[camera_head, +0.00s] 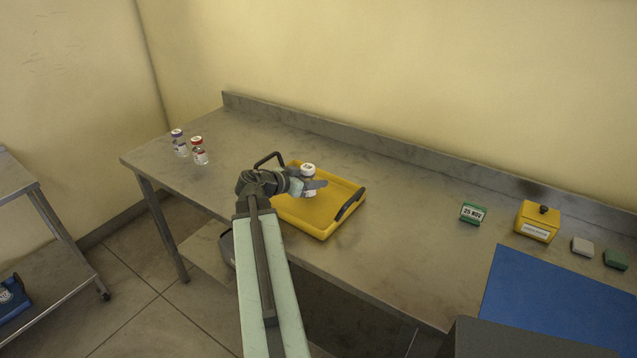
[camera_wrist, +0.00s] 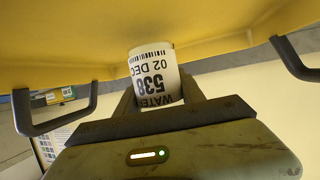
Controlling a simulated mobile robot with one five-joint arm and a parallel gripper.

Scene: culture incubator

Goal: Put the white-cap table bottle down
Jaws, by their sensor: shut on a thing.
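The white-cap bottle (camera_head: 308,169) is between the fingers of my gripper (camera_head: 311,184), over the yellow tray (camera_head: 322,233). In the wrist view my gripper (camera_wrist: 160,102) is shut on the bottle (camera_wrist: 152,66). Its white label shows upside down there, with "WATER", "538" and "02 DEC". The yellow tray (camera_wrist: 85,35) fills the top of the wrist view, with a dark handle at each side. The bottle looks upright in the head view. I cannot tell whether its base touches the tray floor.
A purple-cap bottle (camera_head: 179,143) and a red-cap bottle (camera_head: 199,151) stand at the table's left end. To the right are a green date block (camera_head: 472,213), a yellow box (camera_head: 537,222), two small blocks and a blue mat (camera_head: 560,305). The table between tray and date block is clear.

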